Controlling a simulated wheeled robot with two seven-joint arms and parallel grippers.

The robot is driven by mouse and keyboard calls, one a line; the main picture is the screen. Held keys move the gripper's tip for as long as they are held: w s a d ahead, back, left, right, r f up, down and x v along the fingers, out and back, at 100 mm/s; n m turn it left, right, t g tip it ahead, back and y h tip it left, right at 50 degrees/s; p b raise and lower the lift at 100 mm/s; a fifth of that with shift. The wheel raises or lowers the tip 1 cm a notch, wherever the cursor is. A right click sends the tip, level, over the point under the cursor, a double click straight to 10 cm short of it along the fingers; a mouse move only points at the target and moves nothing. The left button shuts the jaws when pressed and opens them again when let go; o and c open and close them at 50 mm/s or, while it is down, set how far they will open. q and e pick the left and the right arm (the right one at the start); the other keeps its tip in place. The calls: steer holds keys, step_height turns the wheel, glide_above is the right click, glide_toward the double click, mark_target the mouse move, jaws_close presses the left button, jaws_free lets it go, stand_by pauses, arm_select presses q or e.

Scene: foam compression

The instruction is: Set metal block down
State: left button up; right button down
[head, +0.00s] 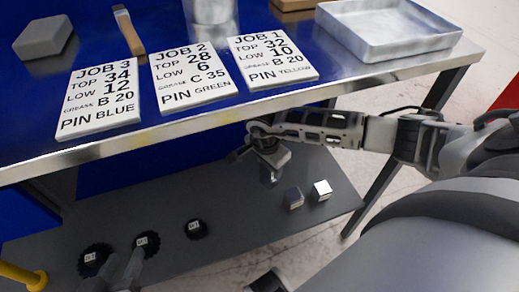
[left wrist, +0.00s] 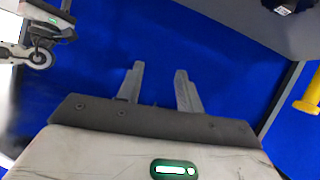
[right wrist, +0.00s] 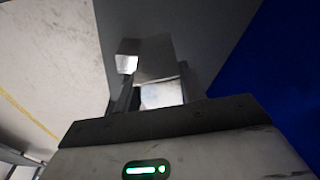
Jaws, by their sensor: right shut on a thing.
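My right gripper (head: 268,158) reaches under the table and points down at the dark lower shelf (head: 240,232). It is shut on a shiny metal block (head: 269,176), which also shows between the fingers in the right wrist view (right wrist: 162,94). I cannot tell whether this block touches the shelf. Two more metal blocks stand on the shelf to its right in the head view, a darker one (head: 294,198) and a bright one (head: 322,190). My left gripper (left wrist: 160,72) is open and empty, in front of a blue surface.
Several black round pieces, one of them here (head: 196,229), sit on the shelf to the left. A yellow handle (head: 22,275) is at lower left. The tabletop edge (head: 240,108) overhangs the shelf. Job cards (head: 192,76) and a metal tray (head: 385,30) lie above.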

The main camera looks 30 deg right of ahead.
steer(key=s+a+f+b, duration=0.1)
steer(key=f, duration=0.2)
steer(key=s+a+f+b, duration=0.1)
steer(key=a+f, duration=0.1)
steer(key=f, duration=0.1)
steer(key=s+a+f+b, duration=0.1)
steer(key=s+a+f, duration=0.1)
steer(key=f, duration=0.1)
steer(key=shift+a+f, duration=0.2)
steer(key=shift+f, duration=0.2)
arm_select(q)
steer(key=shift+s+d+r+t+h, duration=0.1)
steer(key=shift+d+r+t+h, duration=0.2)
steer(key=shift+r, duration=0.3)
steer(key=shift+d+r+t+h, duration=0.2)
steer(key=shift+r+t, duration=0.2)
steer(key=shift+r, duration=0.15)
steer(key=shift+f, duration=0.15)
arm_select(e)
steer(key=c, duration=1.3)
jaws_free()
steer(key=shift+f, duration=0.2)
steer(key=o, duration=0.5)
